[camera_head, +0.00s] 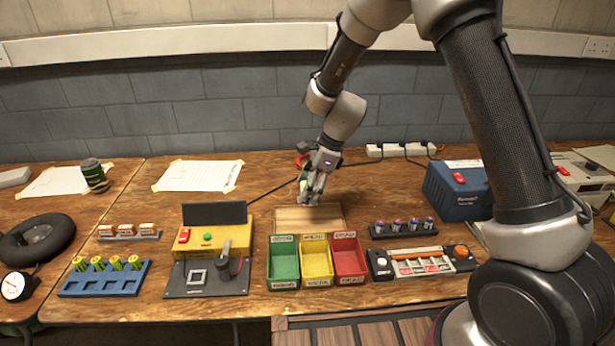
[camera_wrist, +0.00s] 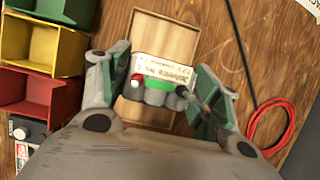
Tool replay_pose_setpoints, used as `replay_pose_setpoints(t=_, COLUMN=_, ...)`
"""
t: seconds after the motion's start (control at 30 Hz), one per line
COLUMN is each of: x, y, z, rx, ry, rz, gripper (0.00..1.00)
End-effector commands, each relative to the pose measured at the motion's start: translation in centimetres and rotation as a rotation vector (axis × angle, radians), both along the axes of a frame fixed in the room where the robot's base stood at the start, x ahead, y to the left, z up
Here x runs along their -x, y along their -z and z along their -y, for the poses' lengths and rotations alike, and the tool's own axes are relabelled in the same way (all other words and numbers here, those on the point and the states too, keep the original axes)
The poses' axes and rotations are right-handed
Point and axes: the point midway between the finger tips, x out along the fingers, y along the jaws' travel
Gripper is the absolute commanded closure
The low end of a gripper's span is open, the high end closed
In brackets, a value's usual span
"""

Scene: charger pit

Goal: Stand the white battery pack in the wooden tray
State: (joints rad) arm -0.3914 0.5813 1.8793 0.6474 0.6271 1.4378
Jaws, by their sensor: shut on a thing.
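The white battery pack (camera_wrist: 165,70) is between the fingers of my gripper (camera_wrist: 160,85) in the wrist view. It has a printed white face, a green band, and red and dark ends on its grey cells. My gripper is shut on it. The wooden tray (camera_wrist: 172,33) lies behind and below the pack in that view. In the head view, my gripper (camera_head: 312,188) is over the back part of the wooden tray (camera_head: 300,219), and the pack is mostly hidden by the fingers. I cannot tell whether the pack touches the tray floor.
Green (camera_head: 283,262), yellow (camera_head: 317,260) and red (camera_head: 349,258) bins stand just in front of the tray. A yellow tester (camera_head: 213,237) is to the left, a rack of small batteries (camera_head: 404,228) to the right. A red cable loop (camera_wrist: 290,130) lies beside the tray.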

Motion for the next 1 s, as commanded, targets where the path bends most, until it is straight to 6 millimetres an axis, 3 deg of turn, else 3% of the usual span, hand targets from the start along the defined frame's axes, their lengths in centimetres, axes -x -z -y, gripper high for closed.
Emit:
replay_pose_setpoints(t=0.6, x=0.0, y=5.6, z=0.0, rx=0.000, ry=0.001, rz=-0.002, gripper=0.80)
replay_pose_setpoints(t=1.0, x=0.0, y=6.4, z=0.0, rx=0.000, ry=0.000, rz=0.001, gripper=0.80)
